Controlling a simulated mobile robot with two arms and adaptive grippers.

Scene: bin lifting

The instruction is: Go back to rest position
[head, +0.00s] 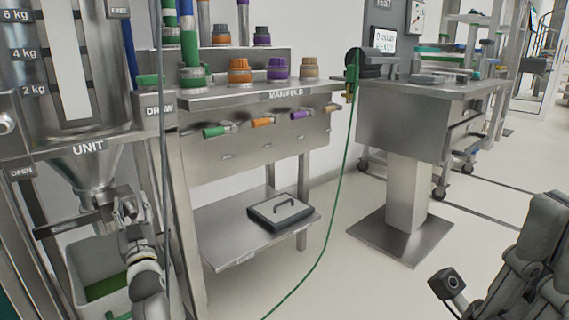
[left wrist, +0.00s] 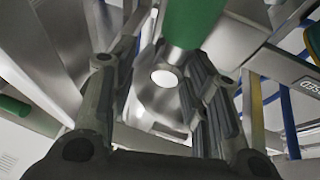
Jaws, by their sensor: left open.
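My left gripper (head: 127,208) is in front of the unit's hopper (head: 92,170), by its outlet, at the left of the head view. In the left wrist view its two dark fingers (left wrist: 163,70) stand apart with nothing held between them. A pale bin (head: 88,258) with green contents stands below the outlet, partly hidden by my left arm. Dark grey parts of my right arm or gripper (head: 530,258) fill the lower right corner. I cannot make out its jaws.
The manifold stand (head: 250,147) with coloured valves is right of the unit. A green hose (head: 336,200) hangs to the floor before the test table (head: 400,122). Open floor lies in front.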

